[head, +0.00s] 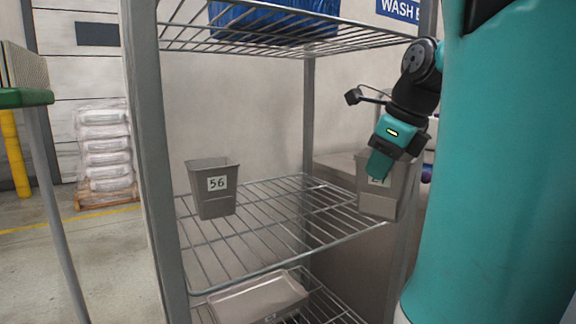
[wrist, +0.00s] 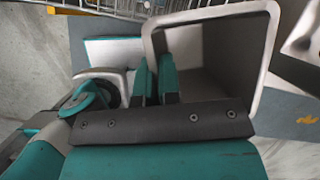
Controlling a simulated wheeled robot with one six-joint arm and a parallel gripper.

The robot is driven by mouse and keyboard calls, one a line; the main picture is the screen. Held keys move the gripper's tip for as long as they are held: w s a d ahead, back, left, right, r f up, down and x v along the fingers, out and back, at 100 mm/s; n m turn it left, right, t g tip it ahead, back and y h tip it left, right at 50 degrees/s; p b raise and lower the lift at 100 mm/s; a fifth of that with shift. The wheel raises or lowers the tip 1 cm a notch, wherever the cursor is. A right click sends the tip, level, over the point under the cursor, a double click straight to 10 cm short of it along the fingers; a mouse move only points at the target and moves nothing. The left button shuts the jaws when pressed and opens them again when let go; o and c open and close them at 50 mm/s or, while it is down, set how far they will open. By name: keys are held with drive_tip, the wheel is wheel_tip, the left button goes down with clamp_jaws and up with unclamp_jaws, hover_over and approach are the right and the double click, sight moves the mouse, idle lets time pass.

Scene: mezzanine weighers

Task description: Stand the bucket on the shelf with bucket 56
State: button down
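A grey tapered bucket labelled 56 (head: 212,200) stands upright on the middle wire shelf (head: 270,235), toward its left side. A second grey bucket (head: 378,204) is at the right end of the shelf in the head view, roughly upright, its label mostly covered by my gripper. My gripper (head: 382,165) is shut on this bucket's wall. In the wrist view my teal fingers (wrist: 154,82) straddle the wall of the held bucket (wrist: 225,55), which looks empty. I cannot tell whether its base touches the shelf.
Free wire shelf lies right of bucket 56. An upper shelf (head: 250,42) with a blue crate (head: 275,12) is above; a grey tray (head: 258,298) lies below. Rack posts (head: 160,170) bound the sides. A green-topped table (head: 25,97) stands at left.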

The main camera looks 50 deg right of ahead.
drive_tip(key=w+f+b, duration=0.3)
drive_tip(key=w+b, duration=0.2)
drive_tip(key=w, duration=0.9)
drive_tip(key=shift+d+f+b, duration=0.25)
drive_tip(key=shift+d+b, duration=0.05)
drive_tip(key=shift+b, duration=0.1)
drive_tip(key=shift+f, duration=0.1)
drive_tip(key=c, duration=1.3)
unclamp_jaws()
drive_tip(key=shift+f, duration=0.1)
